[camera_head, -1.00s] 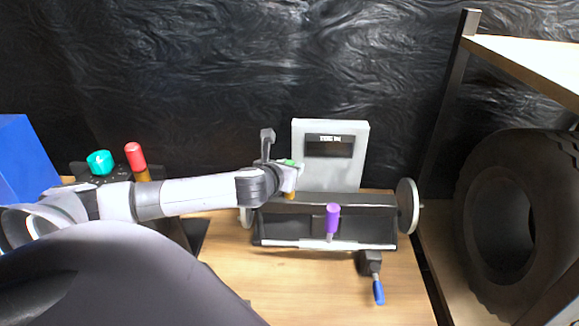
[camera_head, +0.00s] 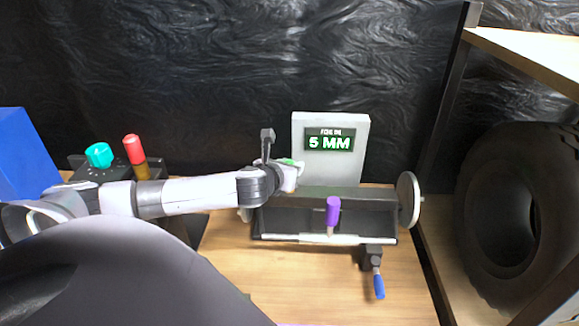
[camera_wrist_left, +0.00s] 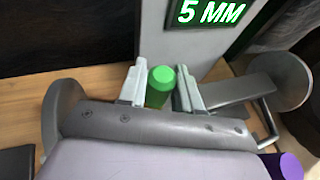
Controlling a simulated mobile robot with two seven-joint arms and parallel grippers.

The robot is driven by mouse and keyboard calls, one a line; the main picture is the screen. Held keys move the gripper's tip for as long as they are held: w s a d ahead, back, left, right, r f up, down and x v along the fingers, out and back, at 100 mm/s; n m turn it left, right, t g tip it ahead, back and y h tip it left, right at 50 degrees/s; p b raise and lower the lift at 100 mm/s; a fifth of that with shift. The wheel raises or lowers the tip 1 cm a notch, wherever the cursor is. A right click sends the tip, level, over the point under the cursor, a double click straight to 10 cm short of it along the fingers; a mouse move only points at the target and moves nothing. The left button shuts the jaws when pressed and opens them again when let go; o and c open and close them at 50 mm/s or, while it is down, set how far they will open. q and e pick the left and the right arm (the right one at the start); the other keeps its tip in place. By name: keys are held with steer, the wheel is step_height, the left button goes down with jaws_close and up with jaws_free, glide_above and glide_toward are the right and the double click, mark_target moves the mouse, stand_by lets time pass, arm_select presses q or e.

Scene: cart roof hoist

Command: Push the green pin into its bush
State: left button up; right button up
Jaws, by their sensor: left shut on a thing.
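The green pin (camera_wrist_left: 160,85) stands between the fingers of my left gripper (camera_wrist_left: 160,88) in the left wrist view, and the gripper is shut on it. In the head view my left gripper (camera_head: 290,172) is at the left end of the black cart mechanism, in front of the grey display post, with a sliver of green (camera_head: 291,161) on top. The bush is hidden under the gripper, so how deep the pin sits cannot be told. The grey display post (camera_head: 322,170) reads "5 MM" in green. My right gripper is not in view.
A purple pin (camera_head: 333,212) stands at the trough's front. A blue-handled crank (camera_head: 379,286) is at front right, beside a grey wheel (camera_head: 409,199). A red-handled tool (camera_head: 133,149) and teal knob (camera_head: 99,155) are at left. A large tyre (camera_head: 515,205) stands at right.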

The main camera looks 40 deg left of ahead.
arm_select(q)
steer(key=o, duration=1.1)
steer(key=shift+f, duration=0.2)
steer(key=shift+v, duration=3.65)
